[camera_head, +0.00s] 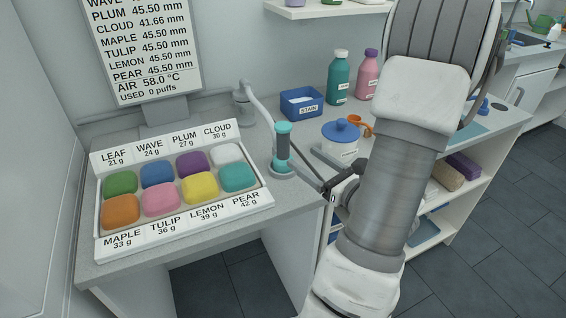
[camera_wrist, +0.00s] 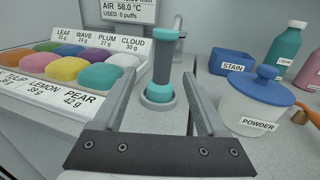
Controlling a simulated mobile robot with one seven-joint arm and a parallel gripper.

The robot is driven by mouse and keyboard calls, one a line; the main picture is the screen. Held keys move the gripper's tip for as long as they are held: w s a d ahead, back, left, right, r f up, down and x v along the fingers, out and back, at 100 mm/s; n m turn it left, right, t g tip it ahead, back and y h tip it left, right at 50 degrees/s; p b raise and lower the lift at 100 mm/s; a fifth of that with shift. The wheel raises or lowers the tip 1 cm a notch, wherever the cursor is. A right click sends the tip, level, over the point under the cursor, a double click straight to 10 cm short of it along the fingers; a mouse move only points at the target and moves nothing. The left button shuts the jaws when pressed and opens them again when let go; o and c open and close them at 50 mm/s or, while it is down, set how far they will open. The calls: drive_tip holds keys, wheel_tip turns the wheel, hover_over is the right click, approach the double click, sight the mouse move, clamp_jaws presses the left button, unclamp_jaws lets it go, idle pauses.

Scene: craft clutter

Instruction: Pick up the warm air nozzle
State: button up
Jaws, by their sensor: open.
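The warm air nozzle (camera_head: 283,146) is a dark grey cylinder with teal ends. It stands upright in a round holder (camera_head: 284,172) near the counter's front edge. In the wrist view the nozzle (camera_wrist: 164,62) is upright ahead of my gripper (camera_wrist: 158,85). The two fingers are apart, and the nozzle shows between them, beyond the fingertips or near them; I cannot tell the exact gap. In the head view my gripper (camera_head: 332,186) is low and just right of the nozzle, partly hidden by my arm.
A tray (camera_head: 181,232) of coloured lumps with name labels lies left. A blue STAIN box (camera_head: 301,102), a white POWDER pot (camera_head: 340,146) with blue lid and bottles (camera_head: 339,78) stand behind and right. A grey curved arm (camera_head: 262,103) rises behind the nozzle. A display (camera_head: 145,45) stands at the back.

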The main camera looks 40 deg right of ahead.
sight(285, 145)
drive_tip(key=w, duration=0.7)
drive_tip(key=shift+w+a, duration=0.1)
drive_tip(key=shift+w, duration=0.2)
drive_tip(key=w, duration=0.5)
drive_tip(key=shift+w+d+f+b, duration=0.25)
drive_tip(key=shift+w+b, duration=0.05)
drive_tip(key=shift+b, duration=0.05)
clamp_jaws()
